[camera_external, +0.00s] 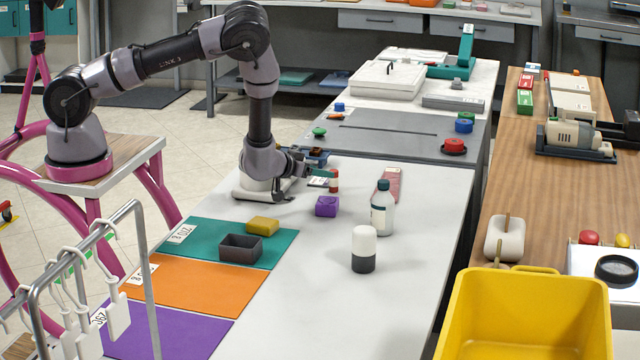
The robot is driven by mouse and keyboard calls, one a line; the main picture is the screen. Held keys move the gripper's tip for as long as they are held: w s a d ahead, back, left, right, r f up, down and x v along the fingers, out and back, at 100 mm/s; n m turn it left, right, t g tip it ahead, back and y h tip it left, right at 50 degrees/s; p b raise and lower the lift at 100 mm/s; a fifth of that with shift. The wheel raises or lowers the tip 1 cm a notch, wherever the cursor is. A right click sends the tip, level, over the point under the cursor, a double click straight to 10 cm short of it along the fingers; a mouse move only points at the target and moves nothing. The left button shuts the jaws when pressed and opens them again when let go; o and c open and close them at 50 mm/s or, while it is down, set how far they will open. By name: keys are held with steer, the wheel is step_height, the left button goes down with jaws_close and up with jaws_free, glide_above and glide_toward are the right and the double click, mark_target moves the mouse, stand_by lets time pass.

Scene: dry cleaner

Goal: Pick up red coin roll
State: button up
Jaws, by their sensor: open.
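The likely red coin roll (334,181) is a small red upright cylinder with a pale band, on the light table behind the purple block. It is small in this view, so its details are unclear. My gripper (303,165) is low over the table, just left of the red roll. Its jaws are open, but the fingertips are hard to make out among the small items there. I see no contact with the roll.
A purple block (327,206), a clear bottle (382,208) and a white-and-black cylinder (364,249) stand on the table. A dark tray (240,247) and yellow block (263,226) lie on the teal mat (205,234). The table's front right is clear.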

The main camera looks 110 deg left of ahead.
mark_target(334, 191)
steer(key=x, duration=0.6)
steer(key=shift+w+a+f, duration=0.1)
steer(key=shift+w+f, duration=0.3)
steer(key=shift+f, duration=0.05)
jaws_close()
